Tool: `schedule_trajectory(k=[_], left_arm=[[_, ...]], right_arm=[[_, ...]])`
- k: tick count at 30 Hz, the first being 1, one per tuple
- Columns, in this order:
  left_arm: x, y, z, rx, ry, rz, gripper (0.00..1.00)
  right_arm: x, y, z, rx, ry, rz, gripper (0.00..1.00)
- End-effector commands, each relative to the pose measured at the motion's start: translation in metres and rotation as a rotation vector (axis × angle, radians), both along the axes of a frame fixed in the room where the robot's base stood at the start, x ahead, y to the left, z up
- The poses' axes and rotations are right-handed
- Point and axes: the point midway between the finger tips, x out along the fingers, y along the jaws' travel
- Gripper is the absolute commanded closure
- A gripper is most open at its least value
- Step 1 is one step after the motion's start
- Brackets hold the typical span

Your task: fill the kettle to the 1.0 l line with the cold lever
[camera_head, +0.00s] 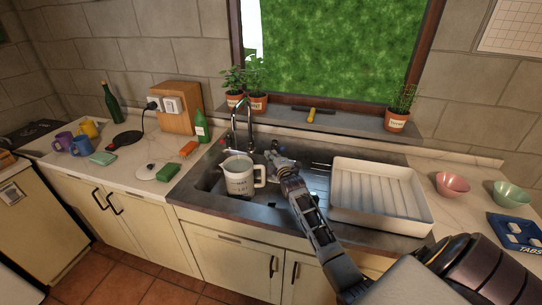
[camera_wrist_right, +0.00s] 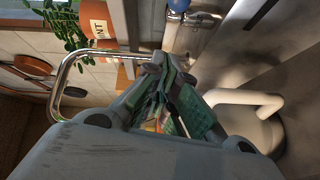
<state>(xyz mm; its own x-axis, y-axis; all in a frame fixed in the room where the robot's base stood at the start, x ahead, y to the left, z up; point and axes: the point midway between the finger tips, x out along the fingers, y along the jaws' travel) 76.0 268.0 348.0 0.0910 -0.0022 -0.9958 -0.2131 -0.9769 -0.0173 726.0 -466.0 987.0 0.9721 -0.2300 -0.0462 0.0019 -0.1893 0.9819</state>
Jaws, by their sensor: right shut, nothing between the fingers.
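The white kettle (camera_head: 238,183) stands upright in the sink below the curved chrome tap (camera_head: 233,116), its handle toward the right. Its water level and line cannot be read. My right gripper (camera_head: 274,155) is shut and empty, just right of the tap and behind the kettle handle. In the right wrist view, the shut fingertips (camera_wrist_right: 160,62) point toward the tap base, near the blue knob of the cold lever (camera_wrist_right: 178,5), apart from it. The tap spout (camera_wrist_right: 58,80) and kettle handle (camera_wrist_right: 262,98) also show there. My left gripper is out of view.
A white drying tray (camera_head: 382,208) fills the counter right of the sink. A green bottle (camera_head: 202,127) and orange sponge (camera_head: 188,148) sit left of the tap. Potted herbs (camera_head: 258,100) line the sill. Pink (camera_head: 452,186) and green bowls (camera_head: 511,196) stand far right.

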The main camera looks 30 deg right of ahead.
Motion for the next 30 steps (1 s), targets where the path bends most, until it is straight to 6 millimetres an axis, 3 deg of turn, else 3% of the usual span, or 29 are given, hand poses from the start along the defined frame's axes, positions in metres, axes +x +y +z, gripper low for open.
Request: schedule_trajectory(k=[9,30], left_arm=[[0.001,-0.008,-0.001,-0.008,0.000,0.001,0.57],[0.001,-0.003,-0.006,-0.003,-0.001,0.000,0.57]], right_arm=[[-0.016,0.001,0.001,0.000,-0.001,0.000,1.00],[-0.075,0.007,0.003,0.000,0.001,0.000,1.00]])
